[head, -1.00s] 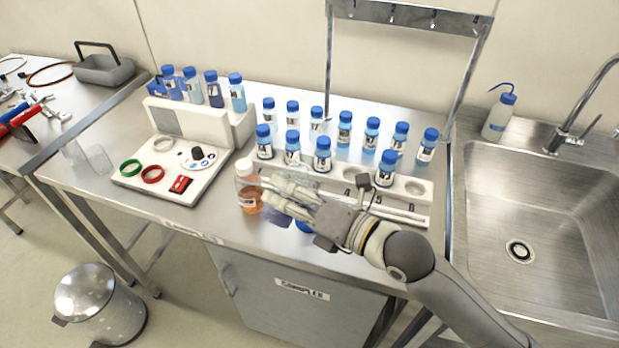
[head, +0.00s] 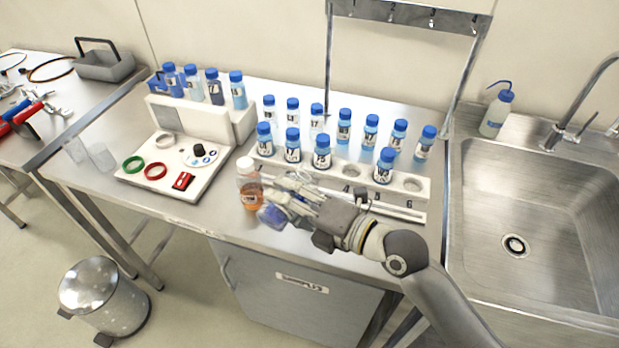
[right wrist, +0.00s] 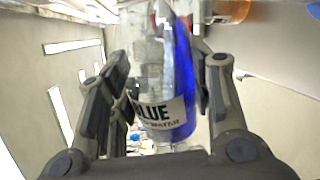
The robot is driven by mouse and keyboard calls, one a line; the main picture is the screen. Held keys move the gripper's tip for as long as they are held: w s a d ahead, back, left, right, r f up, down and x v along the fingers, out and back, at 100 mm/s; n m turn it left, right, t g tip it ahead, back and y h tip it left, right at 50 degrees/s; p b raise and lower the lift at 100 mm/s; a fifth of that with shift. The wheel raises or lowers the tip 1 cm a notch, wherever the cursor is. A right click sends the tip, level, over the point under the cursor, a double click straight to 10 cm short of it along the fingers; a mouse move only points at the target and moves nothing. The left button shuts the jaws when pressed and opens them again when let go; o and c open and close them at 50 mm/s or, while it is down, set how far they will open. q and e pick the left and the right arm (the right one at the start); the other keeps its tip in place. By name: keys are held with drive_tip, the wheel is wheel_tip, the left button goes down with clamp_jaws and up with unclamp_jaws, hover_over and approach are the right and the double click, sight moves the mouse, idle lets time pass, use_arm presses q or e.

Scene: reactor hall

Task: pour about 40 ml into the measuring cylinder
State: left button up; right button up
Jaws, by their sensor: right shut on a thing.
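My right gripper (head: 290,203) is shut on a clear bottle of blue liquid (head: 272,214), just right of the orange bottle at the bench's front. In the right wrist view the blue-liquid bottle (right wrist: 165,85) stands between the fingers. Its label reads "BLUE" and "WATER", and the blue liquid lies along its right side, so it is tipped. I cannot pick out the measuring cylinder for certain; the fingers hide part of that area. Two clear empty vessels (head: 101,157) stand at the bench's left end. My left gripper is not in view.
An orange-liquid bottle (head: 251,188) stands close beside the held bottle. Several blue-capped bottles stand in and behind a white rack (head: 340,172). A white device (head: 172,165) with green and red rings is to the left. A sink (head: 540,215) is at the right.

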drive_tip(key=shift+r+m+p, duration=0.45)
drive_tip(key=shift+r+m, duration=0.3)
drive_tip(key=shift+m, duration=0.25)
idle(0.7)
drive_tip(key=shift+s+a+r, duration=0.1)
drive_tip(key=shift+s, duration=0.05)
drive_tip(key=shift+s+a, duration=0.15)
drive_tip(key=shift+s, duration=0.05)
drive_tip(key=shift+s+a, duration=0.1)
idle(0.4)
drive_tip(key=shift+r+m+g, duration=0.3)
drive_tip(key=shift+m, duration=0.2)
idle(1.6)
